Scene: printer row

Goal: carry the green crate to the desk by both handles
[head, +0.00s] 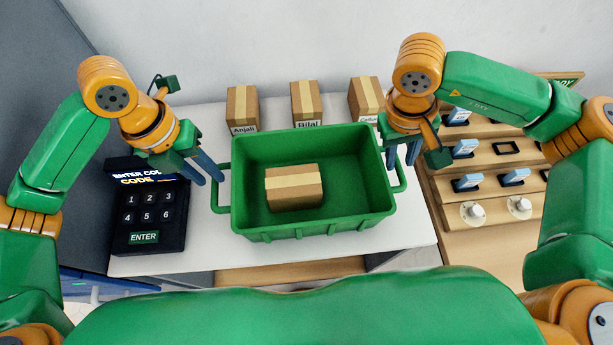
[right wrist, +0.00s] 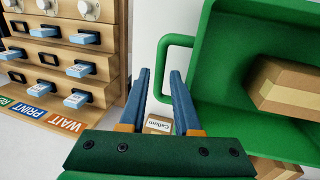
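The green crate (head: 313,222) stands on a white-topped table (head: 160,264) in the head view, with one cardboard box (head: 294,188) inside it. My left gripper (head: 211,181) is open at the crate's left handle (head: 214,197); its fingertips appear on either side of the bar. My right gripper (head: 401,163) is open at the right handle (head: 403,178). In the right wrist view, that handle's bar (right wrist: 161,62) shows between the two parted blue fingers (right wrist: 160,72). I cannot tell whether the fingers touch either handle.
Three labelled boxes stand behind the crate: Anjali (head: 242,107), Bilal (head: 306,102) and a third (head: 366,97). A black keypad (head: 148,216) is left of the crate. A wooden rack (head: 486,182) with blue-tagged slots and knobs is close on the right. A wall is behind.

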